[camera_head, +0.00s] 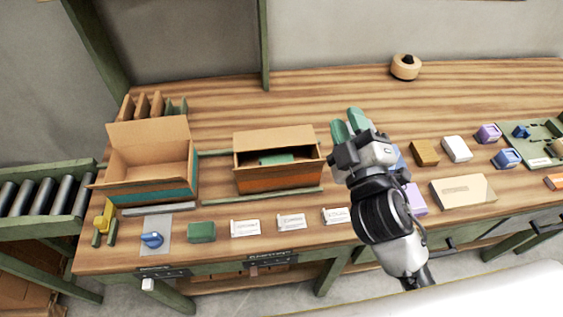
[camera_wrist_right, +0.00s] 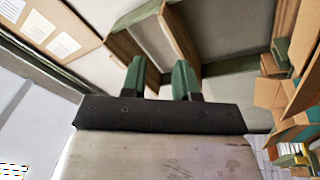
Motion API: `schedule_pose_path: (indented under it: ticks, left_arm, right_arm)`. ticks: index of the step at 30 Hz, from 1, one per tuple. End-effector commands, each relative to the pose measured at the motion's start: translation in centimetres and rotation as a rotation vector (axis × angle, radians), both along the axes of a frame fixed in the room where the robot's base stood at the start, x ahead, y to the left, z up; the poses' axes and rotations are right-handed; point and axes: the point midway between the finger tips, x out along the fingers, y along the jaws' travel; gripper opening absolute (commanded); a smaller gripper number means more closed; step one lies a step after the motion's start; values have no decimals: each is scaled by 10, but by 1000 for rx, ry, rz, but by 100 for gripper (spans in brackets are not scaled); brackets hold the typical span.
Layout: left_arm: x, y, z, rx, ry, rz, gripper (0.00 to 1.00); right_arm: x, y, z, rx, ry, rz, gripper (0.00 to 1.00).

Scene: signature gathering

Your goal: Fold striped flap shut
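An open cardboard box with a teal band (camera_head: 152,192) stands at the left of the bench, its back flap (camera_head: 148,131) raised. A second cardboard box with an orange band (camera_head: 275,181) stands right of it, its top flap (camera_head: 273,138) tilted up. A green item (camera_head: 276,159) shows inside it. I cannot make out stripes on any flap. My right gripper (camera_head: 350,126) is open and empty, above the bench right of the orange-banded box and apart from it. Its two green fingers stand apart in the right wrist view (camera_wrist_right: 158,80). My left gripper is not in view.
White cards (camera_head: 291,222), a green block (camera_head: 202,232) and a blue-handled piece (camera_head: 152,239) lie along the front edge. Several small blocks and a cream box (camera_head: 462,191) lie at right. A round tan object (camera_head: 405,67) stands at the back. The back middle is clear.

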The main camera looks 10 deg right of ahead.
Motion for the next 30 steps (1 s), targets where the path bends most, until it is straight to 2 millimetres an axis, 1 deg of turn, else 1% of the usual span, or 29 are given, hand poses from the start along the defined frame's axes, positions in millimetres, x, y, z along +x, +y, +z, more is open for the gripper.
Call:
schedule_pose_path:
  ticks: [1, 2, 3, 4, 5, 6, 8, 9, 11, 12, 14, 16, 17, 18, 19, 21, 24, 25, 26, 27, 30]
  left_arm:
    - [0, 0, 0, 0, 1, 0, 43]
    - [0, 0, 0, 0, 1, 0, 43]
    - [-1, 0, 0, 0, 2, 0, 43]
    - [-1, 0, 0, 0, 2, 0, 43]
    - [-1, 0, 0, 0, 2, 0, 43]
    - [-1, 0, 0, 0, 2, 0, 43]
    - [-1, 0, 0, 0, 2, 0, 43]
    - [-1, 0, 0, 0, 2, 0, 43]
    - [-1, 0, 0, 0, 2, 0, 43]
    - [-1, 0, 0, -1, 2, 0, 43]
    - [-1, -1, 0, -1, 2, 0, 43]
    - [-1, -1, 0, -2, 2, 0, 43]
    - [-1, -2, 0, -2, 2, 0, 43]
    - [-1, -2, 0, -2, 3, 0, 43]
    - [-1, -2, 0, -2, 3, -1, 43]
    - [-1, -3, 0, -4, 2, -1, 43]
    - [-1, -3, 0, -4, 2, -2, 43]
    - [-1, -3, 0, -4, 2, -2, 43]
    - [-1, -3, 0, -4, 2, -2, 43]
    - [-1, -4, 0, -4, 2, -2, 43]
    - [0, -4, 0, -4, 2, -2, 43]
  right_arm:
    - [0, 18, 31, -120, -164, 62, 30]
    - [-4, 30, 47, -194, -257, 100, 30]
    - [-10, 46, 64, -298, -380, 148, 30]
    - [-16, 59, 75, -378, -469, 187, 30]
    - [-23, 72, 84, -461, -556, 223, 30]
    - [-33, 89, 92, -575, -668, 273, 30]
    - [-48, 113, 96, -754, -829, 348, 30]
    - [-58, 128, 95, -877, -930, 398, 30]
    - [-70, 147, 85, -1070, -1069, 476, 30]
    - [-76, 157, 76, -1203, -1152, 527, 30]
    - [-81, 166, 56, -1413, -1260, 607, 30]
    - [-80, 169, 30, -1667, -1357, 705, 30]
    - [-77, 167, 19, -1777, -1388, 747, 30]
    - [-71, 162, 5, -1924, -1414, 803, 30]
    - [-66, 156, -5, -2030, -1426, 846, 30]
    - [-52, 139, -24, -2264, -1421, 939, 30]
    - [-33, 112, -39, -2539, -1362, 1054, 30]
    - [-28, 104, -41, -2604, -1336, 1083, 30]
    - [-23, 97, -43, 2618, 1289, -1092, 30]
    - [-19, 89, -44, 2593, 1218, -1085, 30]
    - [-11, 75, -46, 2556, 1101, -1078, 30]
